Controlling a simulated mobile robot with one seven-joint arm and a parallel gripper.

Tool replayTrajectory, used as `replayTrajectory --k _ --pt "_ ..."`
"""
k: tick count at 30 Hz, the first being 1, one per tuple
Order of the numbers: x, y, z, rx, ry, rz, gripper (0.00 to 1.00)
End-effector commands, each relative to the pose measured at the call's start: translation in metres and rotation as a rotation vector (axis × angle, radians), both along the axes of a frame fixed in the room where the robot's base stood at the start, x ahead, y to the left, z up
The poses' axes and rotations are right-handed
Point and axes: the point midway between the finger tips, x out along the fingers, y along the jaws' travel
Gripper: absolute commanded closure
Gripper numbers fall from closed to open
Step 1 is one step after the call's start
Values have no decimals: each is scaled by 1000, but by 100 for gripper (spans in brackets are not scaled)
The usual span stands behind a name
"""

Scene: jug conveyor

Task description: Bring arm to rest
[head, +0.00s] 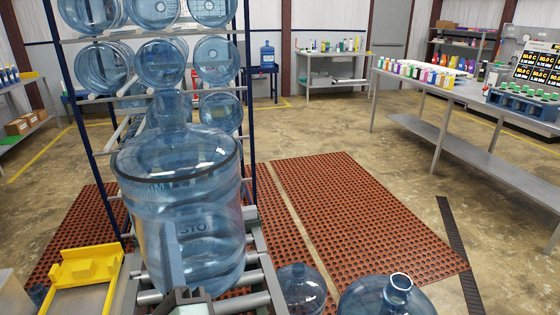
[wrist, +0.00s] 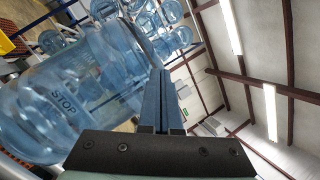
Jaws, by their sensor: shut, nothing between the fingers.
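A large clear-blue water jug (head: 210,215) stands upright on the roller conveyor (head: 262,277) in the head view. My gripper (head: 169,226) is in front of the jug's near side at the bottom of the view, fingers pointing up. In the wrist view the gripper's two fingers (wrist: 160,73) lie together with nothing between them. The jug (wrist: 50,105) with its STOP lettering fills the left of the wrist view, beside the fingers. I cannot tell whether the fingers touch it.
A rack of jugs (head: 160,62) stands behind the conveyor. Two more jugs (head: 300,290) (head: 386,297) stand low at the front right. A yellow fixture (head: 85,270) sits at the left. Red mats (head: 365,210) cover open floor. A bench (head: 465,92) with bottles stands at right.

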Motion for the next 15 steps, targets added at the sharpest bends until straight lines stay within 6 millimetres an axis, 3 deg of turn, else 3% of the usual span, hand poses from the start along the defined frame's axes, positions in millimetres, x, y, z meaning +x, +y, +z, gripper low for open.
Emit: replayTrajectory --k 1,6,12,15 --pt "0 -8 52 -136 -118 -69 100" --pt "-13 -39 180 -659 -454 -404 100" --pt "-52 -98 307 -1261 -670 -949 100" --pt "-75 -125 348 -1485 -676 -1185 100"
